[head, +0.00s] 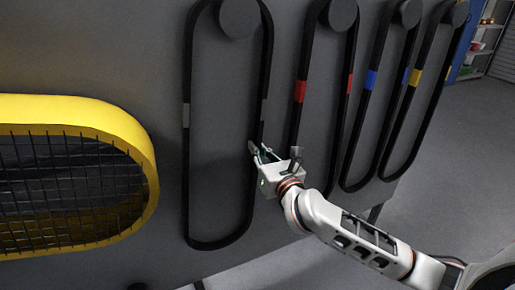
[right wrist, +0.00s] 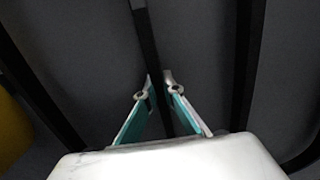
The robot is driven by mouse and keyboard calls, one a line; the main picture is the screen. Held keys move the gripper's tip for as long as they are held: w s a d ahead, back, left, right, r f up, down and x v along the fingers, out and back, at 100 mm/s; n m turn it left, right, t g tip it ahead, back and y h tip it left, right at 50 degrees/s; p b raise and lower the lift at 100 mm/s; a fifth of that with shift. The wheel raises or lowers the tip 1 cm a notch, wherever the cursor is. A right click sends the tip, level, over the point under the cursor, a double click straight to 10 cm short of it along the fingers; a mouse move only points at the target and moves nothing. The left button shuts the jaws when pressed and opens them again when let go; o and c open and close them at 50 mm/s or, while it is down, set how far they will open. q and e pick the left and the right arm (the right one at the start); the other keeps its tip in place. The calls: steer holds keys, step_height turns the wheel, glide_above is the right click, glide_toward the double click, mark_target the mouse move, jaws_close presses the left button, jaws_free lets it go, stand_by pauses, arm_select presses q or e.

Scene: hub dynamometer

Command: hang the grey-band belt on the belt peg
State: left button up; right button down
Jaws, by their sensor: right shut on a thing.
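The grey-band belt (head: 187,170) is a long black loop with a grey band on each side. It hangs upright in front of the dark panel, around the left-most round peg (head: 238,18) in the head view. Its top is cut off by the frame, so I cannot tell whether it rests on the peg. My right gripper (head: 258,150) is shut on the belt's right strand, below the grey band. In the right wrist view the strand (right wrist: 146,35) runs between the teal fingers of this gripper (right wrist: 157,88). My left gripper is not in view.
A red-band belt (head: 300,90), a blue-band belt (head: 371,80) and a yellow-band belt (head: 415,78) hang on pegs to the right. A yellow-rimmed mesh guard (head: 148,165) juts out at the left. Open floor (head: 440,170) lies at the right.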

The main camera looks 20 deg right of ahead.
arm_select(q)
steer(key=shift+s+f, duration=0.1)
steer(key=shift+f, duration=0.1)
arm_select(e)
steer(key=shift+w+d+f, duration=0.15)
steer(key=shift+d, duration=0.2)
steer(key=c, duration=2.1)
jaws_free()
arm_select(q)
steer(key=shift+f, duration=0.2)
arm_select(e)
steer(key=shift+w+a+f, duration=0.1)
steer(key=shift+w+f, duration=0.1)
steer(key=shift+f, duration=0.1)
steer(key=shift+a, duration=0.1)
steer(key=o, duration=0.7)
steer(key=shift+f, duration=0.1)
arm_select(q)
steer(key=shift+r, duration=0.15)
arm_select(e)
steer(key=shift+s+r, duration=0.15)
steer(key=shift+r, duration=0.1)
